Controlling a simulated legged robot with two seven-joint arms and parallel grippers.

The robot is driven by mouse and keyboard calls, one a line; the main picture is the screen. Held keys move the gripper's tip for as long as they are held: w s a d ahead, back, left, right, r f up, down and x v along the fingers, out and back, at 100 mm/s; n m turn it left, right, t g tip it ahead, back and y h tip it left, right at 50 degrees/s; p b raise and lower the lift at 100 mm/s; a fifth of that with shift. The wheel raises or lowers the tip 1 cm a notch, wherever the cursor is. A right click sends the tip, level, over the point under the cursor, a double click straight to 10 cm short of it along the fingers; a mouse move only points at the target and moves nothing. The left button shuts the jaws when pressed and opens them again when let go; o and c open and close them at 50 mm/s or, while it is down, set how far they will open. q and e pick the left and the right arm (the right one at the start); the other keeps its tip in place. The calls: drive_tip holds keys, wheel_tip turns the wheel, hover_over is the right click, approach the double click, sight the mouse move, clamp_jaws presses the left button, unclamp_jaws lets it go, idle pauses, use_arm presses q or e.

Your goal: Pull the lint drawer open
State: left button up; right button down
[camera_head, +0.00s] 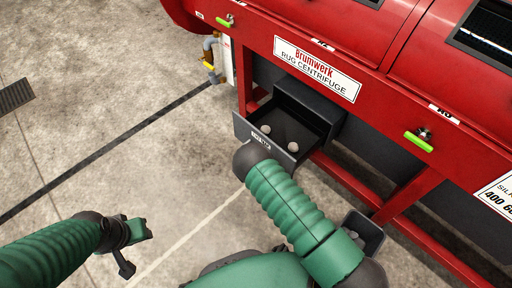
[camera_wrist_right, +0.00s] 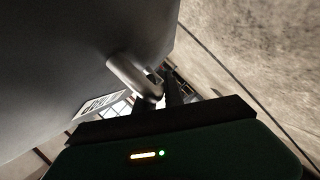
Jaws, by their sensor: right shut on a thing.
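The lint drawer (camera_head: 243,126) is dark grey and stands pulled out from its black housing (camera_head: 310,102) under the red rug centrifuge. Two pale round lumps, one of them (camera_head: 293,147), show inside it. In the right wrist view the drawer front (camera_wrist_right: 70,45) fills the left side, with its pale bar handle (camera_wrist_right: 127,76). My right gripper (camera_wrist_right: 162,92) is shut on that handle; in the head view my own arm hides it. My left gripper (camera_head: 134,244) is open and empty above the floor at lower left.
The red centrifuge (camera_head: 262,40) and its lower frame rails (camera_head: 345,178) run along the right. A small dark bin (camera_head: 365,232) stands beside my right arm. Pipes with a yellow valve (camera_head: 209,65) are at the machine's left end.

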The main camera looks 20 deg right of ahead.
drive_tip(key=shift+s+f, duration=0.15)
drive_tip(key=c, duration=1.5)
unclamp_jaws()
drive_tip(key=shift+o, duration=0.2)
drive_tip(key=shift+s+r+p, duration=0.25)
drive_tip(key=shift+s+p, duration=0.05)
drive_tip(key=p+v, duration=0.6)
drive_tip(key=v, duration=1)
drive_tip(key=shift+p, duration=0.35)
